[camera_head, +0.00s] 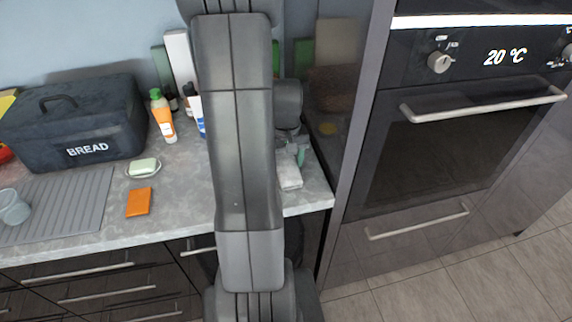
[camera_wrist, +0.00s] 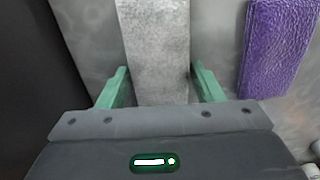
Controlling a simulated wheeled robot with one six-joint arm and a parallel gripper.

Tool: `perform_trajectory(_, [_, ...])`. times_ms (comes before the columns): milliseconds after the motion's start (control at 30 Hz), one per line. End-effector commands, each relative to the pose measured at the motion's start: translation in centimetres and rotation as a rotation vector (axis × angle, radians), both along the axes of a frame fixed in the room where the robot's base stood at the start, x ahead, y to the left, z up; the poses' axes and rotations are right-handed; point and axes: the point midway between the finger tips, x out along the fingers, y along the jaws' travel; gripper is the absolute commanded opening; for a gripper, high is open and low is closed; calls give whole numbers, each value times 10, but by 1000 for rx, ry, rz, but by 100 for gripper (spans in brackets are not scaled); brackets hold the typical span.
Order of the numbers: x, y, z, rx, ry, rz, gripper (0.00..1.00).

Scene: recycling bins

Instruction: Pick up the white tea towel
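The white tea towel (camera_head: 289,176) lies on the counter near its right end, partly hidden behind my arm in the head view. In the wrist view the towel (camera_wrist: 158,45) shows as a pale grey-white strip that runs up the picture between my fingers. My gripper (camera_wrist: 160,88) is open, with one green finger on each side of the towel and a gap visible at each side. In the head view my gripper (camera_head: 298,155) is small and partly covered by my arm, right by the towel.
A purple block-like object (camera_wrist: 277,48) lies right of my gripper in the wrist view. The tall oven cabinet (camera_head: 355,110) stands close on the right. A bread bin (camera_head: 75,120), orange bottle (camera_head: 162,118), soap dish (camera_head: 143,168) and orange sponge (camera_head: 139,202) are left on the counter.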

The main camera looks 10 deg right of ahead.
Motion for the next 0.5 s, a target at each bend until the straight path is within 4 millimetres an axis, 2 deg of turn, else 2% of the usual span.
perform_trajectory(33, [0, 0, 0, 0, 0, 0, 51])
perform_trajectory(133, [0, 0, 0, 0, 0, 0, 32])
perform_trajectory(200, [0, 0, 0, 0, 0, 0, 28])
perform_trajectory(367, [0, 0, 1, 0, 0, 0, 28])
perform_trajectory(500, [1, 0, 9, -1, -3, 0, 28])
